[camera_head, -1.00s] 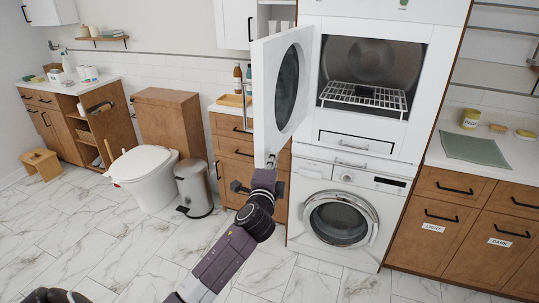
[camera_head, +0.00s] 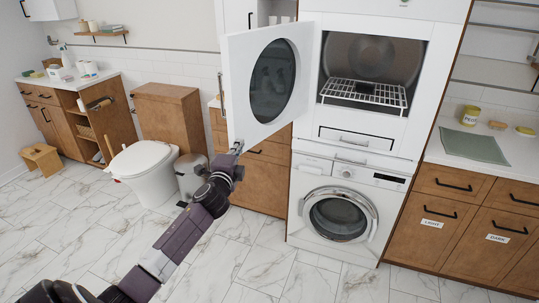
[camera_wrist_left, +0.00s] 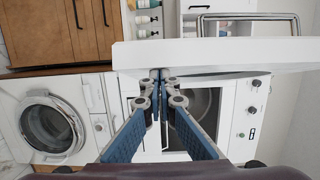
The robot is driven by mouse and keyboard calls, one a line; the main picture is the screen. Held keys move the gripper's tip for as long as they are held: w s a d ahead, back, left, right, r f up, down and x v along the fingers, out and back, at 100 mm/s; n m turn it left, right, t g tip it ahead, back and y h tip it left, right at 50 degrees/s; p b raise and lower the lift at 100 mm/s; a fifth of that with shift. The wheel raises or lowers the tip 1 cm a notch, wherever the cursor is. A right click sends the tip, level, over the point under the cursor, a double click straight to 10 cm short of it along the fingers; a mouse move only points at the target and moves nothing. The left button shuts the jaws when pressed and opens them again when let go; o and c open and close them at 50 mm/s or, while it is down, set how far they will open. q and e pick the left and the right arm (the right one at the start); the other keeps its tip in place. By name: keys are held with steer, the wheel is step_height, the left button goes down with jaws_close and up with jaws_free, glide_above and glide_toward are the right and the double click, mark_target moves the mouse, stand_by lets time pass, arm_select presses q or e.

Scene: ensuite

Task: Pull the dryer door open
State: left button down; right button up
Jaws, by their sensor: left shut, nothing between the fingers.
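The dryer door (camera_head: 245,100), white with a dark oval window, is swung wide open on the left of the upper dryer (camera_head: 372,85). The dryer's opening is exposed, with a white wire rack (camera_head: 365,94) inside. My left gripper (camera_head: 238,149) is shut and empty at the door's lower free corner. In the left wrist view the closed fingertips (camera_wrist_left: 160,76) are at the edge of the white door (camera_wrist_left: 225,55); I cannot tell whether they touch it. A bar handle (camera_wrist_left: 250,17) shows beyond that edge. My right gripper is not in view.
A washer (camera_head: 337,215) stands below the dryer and also shows in the left wrist view (camera_wrist_left: 45,125). Wooden drawers (camera_head: 265,175), a bin (camera_head: 190,176) and a toilet (camera_head: 145,170) are behind the door and arm. The marble floor in front is clear.

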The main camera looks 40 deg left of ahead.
arm_select(q)
steer(key=a, duration=0.8)
steer(key=shift+w+a+b, duration=0.3)
steer(key=shift+b, duration=0.15)
steer(key=shift+r, duration=0.1)
